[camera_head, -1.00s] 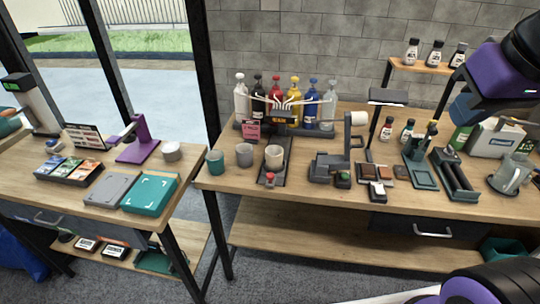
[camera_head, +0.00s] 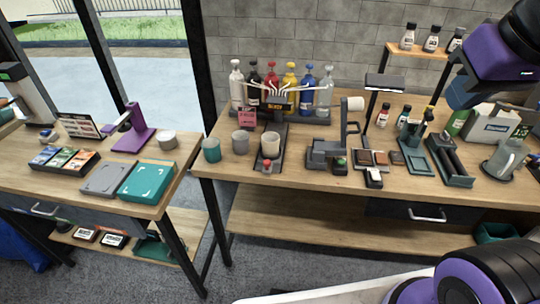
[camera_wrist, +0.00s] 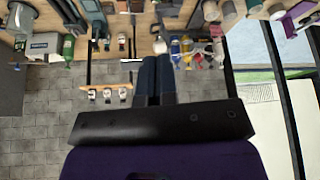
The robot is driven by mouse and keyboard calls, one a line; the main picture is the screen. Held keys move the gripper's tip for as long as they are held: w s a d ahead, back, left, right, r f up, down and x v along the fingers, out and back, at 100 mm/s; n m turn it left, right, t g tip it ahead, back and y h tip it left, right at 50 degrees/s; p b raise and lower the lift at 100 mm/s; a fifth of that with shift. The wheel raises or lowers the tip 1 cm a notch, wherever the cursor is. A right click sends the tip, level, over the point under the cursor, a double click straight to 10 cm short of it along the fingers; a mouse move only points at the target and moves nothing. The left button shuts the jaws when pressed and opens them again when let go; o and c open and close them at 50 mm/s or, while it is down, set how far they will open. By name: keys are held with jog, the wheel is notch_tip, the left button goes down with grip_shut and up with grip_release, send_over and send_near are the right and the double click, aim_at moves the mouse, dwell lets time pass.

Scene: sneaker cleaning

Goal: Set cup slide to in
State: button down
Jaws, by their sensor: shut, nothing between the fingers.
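The cup slide (camera_head: 284,133) is a dark track on the right-hand bench, below the white nozzles and in front of the bottles. A pale cup (camera_head: 270,145) stands on it, near its front end. A red knob (camera_head: 266,163) is at that front end. The slide appears pulled forward of the nozzles. My gripper (camera_wrist: 155,62) shows in the wrist view with its dark fingers together and empty, pointing toward the bench and far from the slide.
A teal cup (camera_head: 211,150) and a grey cup (camera_head: 240,142) stand left of the slide. A dark press (camera_head: 325,152) stands to its right. Several coloured bottles (camera_head: 289,85) line the back. The floor before the bench (camera_head: 310,258) looks clear.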

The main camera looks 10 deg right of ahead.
jog(key=c, duration=1.8)
grip_release()
jog(key=shift+c, duration=0.2)
jog(key=o, duration=0.7)
jog(key=shift+w+a+r, duration=0.1)
jog(key=shift+w, duration=0.3)
jog(key=o, duration=0.3)
jog(key=w+a+f+n+g, duration=0.1)
jog(key=w+a, duration=0.2)
jog(key=w, duration=0.9)
jog(key=shift+a+f+n+g, duration=0.15)
jog(key=shift+a+n+g, duration=0.15)
jog(key=n+g, duration=0.4)
send_over(267, 161)
notch_tip(267, 161, down, 29)
notch_tip(267, 161, down, 12)
jog(key=shift+s+r, duration=0.1)
jog(key=shift+r, duration=0.1)
jog(key=shift+c, duration=0.3)
